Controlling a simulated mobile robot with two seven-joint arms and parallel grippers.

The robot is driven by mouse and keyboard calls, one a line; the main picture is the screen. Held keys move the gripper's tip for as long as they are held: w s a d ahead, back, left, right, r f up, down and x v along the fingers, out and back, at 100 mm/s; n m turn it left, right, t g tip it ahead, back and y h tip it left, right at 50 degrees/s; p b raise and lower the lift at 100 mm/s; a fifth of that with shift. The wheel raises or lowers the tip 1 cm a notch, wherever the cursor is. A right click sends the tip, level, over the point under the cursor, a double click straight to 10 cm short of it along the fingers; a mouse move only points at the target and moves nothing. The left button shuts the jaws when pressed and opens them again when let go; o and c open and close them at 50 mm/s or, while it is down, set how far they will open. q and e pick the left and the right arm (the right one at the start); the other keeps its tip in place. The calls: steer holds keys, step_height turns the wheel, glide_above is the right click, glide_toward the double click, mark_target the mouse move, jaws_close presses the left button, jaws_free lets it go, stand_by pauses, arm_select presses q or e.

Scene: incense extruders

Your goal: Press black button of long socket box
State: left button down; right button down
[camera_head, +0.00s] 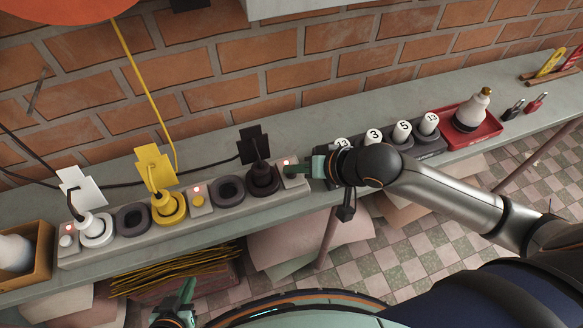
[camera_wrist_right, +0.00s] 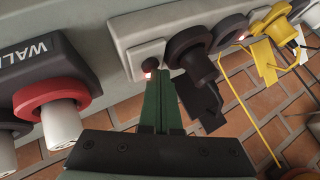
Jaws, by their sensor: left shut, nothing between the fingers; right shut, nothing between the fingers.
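The long socket box (camera_head: 122,243) is a grey strip on the shelf with white, yellow and black plugs in it. The black plug (camera_head: 262,178) sits near its right end and also shows in the wrist view (camera_wrist_right: 190,52). A small red light (camera_head: 286,162) glows at that end, where the black button is mostly hidden by my right gripper. My right gripper (camera_head: 291,171) is shut, its tips at the box's end; in the wrist view its tips (camera_wrist_right: 166,78) are beside the lit end. I cannot tell if they touch. My left gripper (camera_head: 187,290) is shut and low, apart from the box.
A dark block (camera_head: 430,152) with numbered white knobs stands right of the box. A red tray (camera_head: 482,134) with a white bottle is further right. A wooden box (camera_head: 40,262) is at the left end. A brick wall (camera_head: 200,75) rises behind the shelf.

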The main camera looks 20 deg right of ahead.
steer(key=shift+r+p, duration=0.3)
steer(key=shift+p, duration=0.2)
steer(key=shift+r, duration=0.1)
step_height(320, 180, up, 6)
steer(key=p, duration=0.7)
